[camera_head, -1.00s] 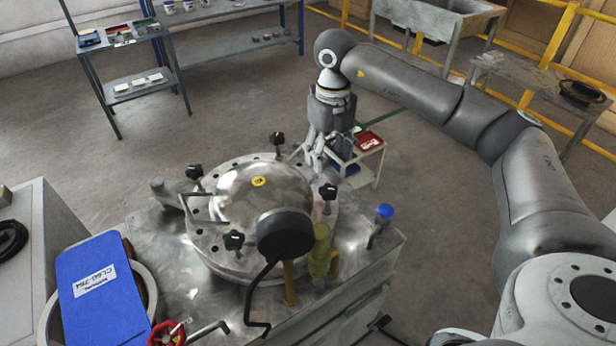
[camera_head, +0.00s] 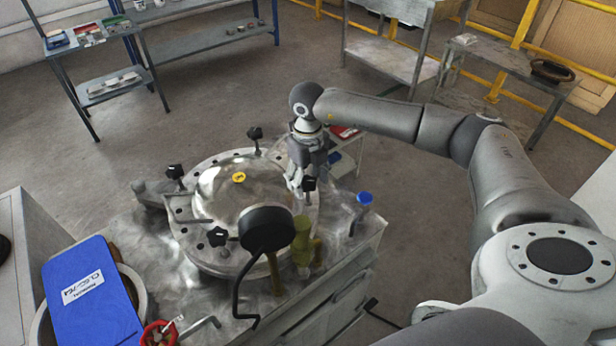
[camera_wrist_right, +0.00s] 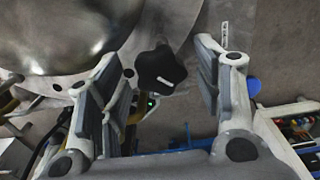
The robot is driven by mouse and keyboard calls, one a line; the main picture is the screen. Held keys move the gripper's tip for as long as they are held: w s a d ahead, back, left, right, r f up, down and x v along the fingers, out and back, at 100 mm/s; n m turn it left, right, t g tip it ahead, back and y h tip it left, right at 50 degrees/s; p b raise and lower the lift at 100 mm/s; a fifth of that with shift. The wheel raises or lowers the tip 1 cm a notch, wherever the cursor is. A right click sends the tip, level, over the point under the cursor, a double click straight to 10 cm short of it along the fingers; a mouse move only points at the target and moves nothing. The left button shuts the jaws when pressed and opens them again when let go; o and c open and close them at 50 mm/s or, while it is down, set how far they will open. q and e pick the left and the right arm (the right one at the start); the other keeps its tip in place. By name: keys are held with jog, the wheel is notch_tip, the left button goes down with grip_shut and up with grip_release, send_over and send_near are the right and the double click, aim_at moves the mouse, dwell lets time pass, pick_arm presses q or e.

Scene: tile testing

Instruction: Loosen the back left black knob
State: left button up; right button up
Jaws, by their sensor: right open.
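A round metal vessel lid (camera_head: 212,187) with a bolted flange stands on the metal bench. Black knobs stand around it: the back left knob (camera_head: 175,172), the back right knob (camera_head: 254,133), the front left knob (camera_head: 217,237) and the right knob (camera_head: 309,184). My right gripper (camera_head: 301,188) points down at the lid's right side, close by the right knob. In the right wrist view, a black star-shaped knob (camera_wrist_right: 160,71) shows between the spread, empty fingers of my right gripper (camera_wrist_right: 157,58); I cannot see contact. My left gripper is out of view.
A black disc (camera_head: 267,229) on a bent rod and a yellow-green valve (camera_head: 303,241) stand at the lid's front right. A blue cap (camera_head: 364,198) is right of them. A blue binder (camera_head: 90,295) lies front left. Shelves (camera_head: 110,84) stand behind; the floor between is clear.

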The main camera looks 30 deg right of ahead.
jog(key=c, duration=1)
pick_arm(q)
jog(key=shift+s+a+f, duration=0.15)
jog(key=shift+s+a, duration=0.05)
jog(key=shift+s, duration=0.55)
pick_arm(e)
jog(key=shift+c, duration=0.2)
